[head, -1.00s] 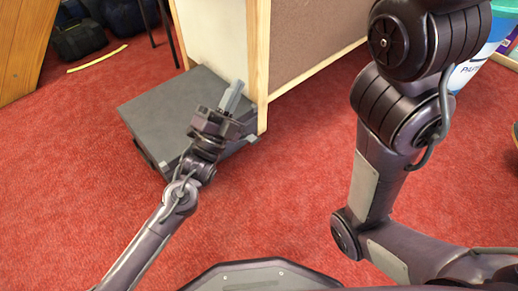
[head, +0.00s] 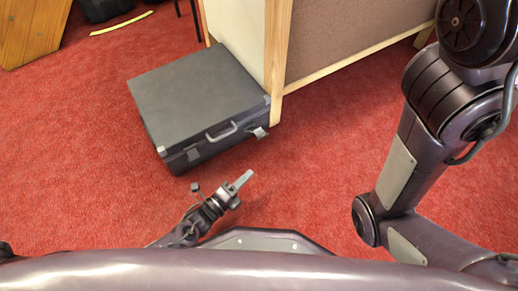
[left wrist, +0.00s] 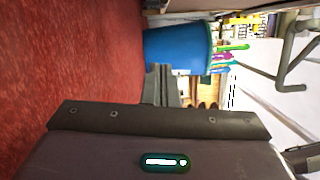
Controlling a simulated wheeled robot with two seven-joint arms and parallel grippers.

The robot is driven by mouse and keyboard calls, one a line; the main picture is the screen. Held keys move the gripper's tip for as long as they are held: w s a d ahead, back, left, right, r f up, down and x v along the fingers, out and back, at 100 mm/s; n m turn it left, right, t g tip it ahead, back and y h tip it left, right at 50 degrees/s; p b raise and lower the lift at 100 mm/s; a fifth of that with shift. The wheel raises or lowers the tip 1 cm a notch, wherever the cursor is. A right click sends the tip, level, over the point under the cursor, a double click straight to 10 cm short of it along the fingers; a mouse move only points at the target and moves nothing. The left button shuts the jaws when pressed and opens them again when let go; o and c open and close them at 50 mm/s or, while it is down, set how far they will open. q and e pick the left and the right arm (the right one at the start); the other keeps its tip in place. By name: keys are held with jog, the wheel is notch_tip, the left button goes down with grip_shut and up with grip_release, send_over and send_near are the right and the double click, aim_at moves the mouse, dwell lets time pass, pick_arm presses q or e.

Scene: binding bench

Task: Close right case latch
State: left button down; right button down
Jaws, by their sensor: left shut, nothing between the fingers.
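A dark grey case (head: 195,90) lies flat on the red carpet in the head view, its lid down. Its handle (head: 221,131) is on the front side facing me. The right latch (head: 259,132) sticks out from the front near the right corner. The left latch (head: 192,155) is a small light piece on the front side, too small to judge. My left gripper (head: 244,179) is shut and empty, in front of the case and below the right latch in the picture, apart from it. Its fingers also show in the left wrist view (left wrist: 160,85). My right gripper is out of view.
A wooden-framed panel (head: 278,60) stands close against the case's right back side. Red carpet is clear in front and to the right. The left wrist view shows a blue bucket (left wrist: 177,50) beyond the fingers.

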pick_arm(q)
jog(key=w+d+r+b, duration=0.1)
jog(key=w+d+b, duration=0.3)
jog(key=w+b, duration=0.3)
jog(key=w, duration=0.4)
jog(key=shift+r, duration=0.1)
